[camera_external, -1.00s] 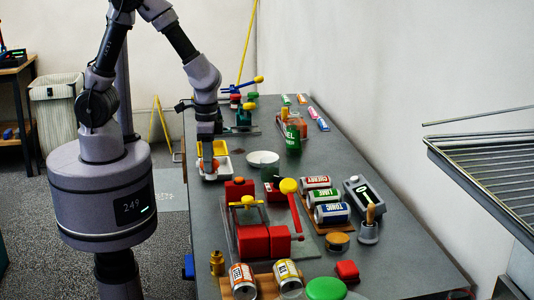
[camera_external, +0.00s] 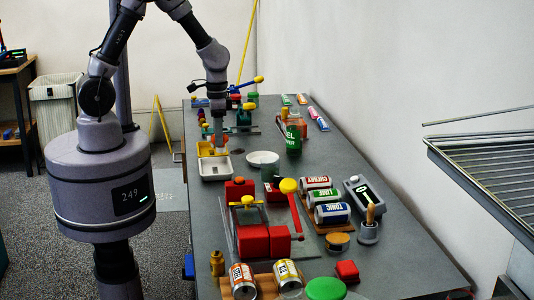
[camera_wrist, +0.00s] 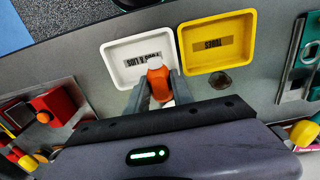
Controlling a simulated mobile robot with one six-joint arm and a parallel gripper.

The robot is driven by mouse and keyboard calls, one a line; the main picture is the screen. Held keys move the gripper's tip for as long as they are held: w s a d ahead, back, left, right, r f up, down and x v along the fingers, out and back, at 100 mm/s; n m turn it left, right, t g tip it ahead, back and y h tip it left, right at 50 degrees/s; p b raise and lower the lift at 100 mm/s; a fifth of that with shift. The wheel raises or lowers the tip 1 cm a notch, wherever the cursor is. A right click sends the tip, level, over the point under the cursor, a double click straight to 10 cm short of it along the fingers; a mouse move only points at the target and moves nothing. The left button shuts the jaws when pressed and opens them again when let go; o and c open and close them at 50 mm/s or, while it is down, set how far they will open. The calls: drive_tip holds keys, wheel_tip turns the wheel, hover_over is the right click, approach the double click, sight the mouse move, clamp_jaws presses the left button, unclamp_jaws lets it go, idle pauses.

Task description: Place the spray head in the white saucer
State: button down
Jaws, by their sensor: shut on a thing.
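The spray head (camera_wrist: 159,84), orange with a white part, is between my gripper's fingers (camera_wrist: 157,90) in the wrist view. My gripper (camera_external: 220,146) is shut on it and, in the external view, hangs near the two trays, left of the saucer. The white saucer (camera_external: 263,158) is a shallow round dish on the bench, apart from my gripper and with nothing visible in it. I cannot make out the saucer in the wrist view.
A white rectangular tray (camera_external: 214,175) and a yellow tray (camera_external: 205,148) lie side by side left of the saucer; both have labels in the wrist view. A green bottle (camera_external: 293,137) stands behind the saucer to the right. A red fixture (camera_external: 240,188) is in front.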

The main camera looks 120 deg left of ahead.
drive_tip(key=w+a, duration=0.2)
drive_tip(key=a, duration=0.1)
drive_tip(key=w+a+f+b, duration=0.1)
drive_tip(key=w+a, duration=0.2)
drive_tip(key=a, duration=0.1)
drive_tip(key=w+a, duration=0.3)
drive_tip(key=a, duration=0.1)
drive_tip(key=shift+w+a+f+b, duration=0.2)
drive_tip(key=shift+w+f+b, duration=0.05)
drive_tip(key=shift+f+b, duration=0.1)
drive_tip(key=shift+w+a+f+b, duration=0.1)
drive_tip(key=shift+f+b, duration=0.35)
drive_tip(key=shift+f, duration=0.4)
drive_tip(key=shift+w+a+f+b, duration=0.1)
drive_tip(key=shift+f+b, duration=0.3)
drive_tip(key=shift+f, duration=0.45)
drive_tip(key=shift+f, duration=0.2)
drive_tip(key=c, duration=1.1)
unclamp_jaws()
drive_tip(key=shift+r, duration=0.15)
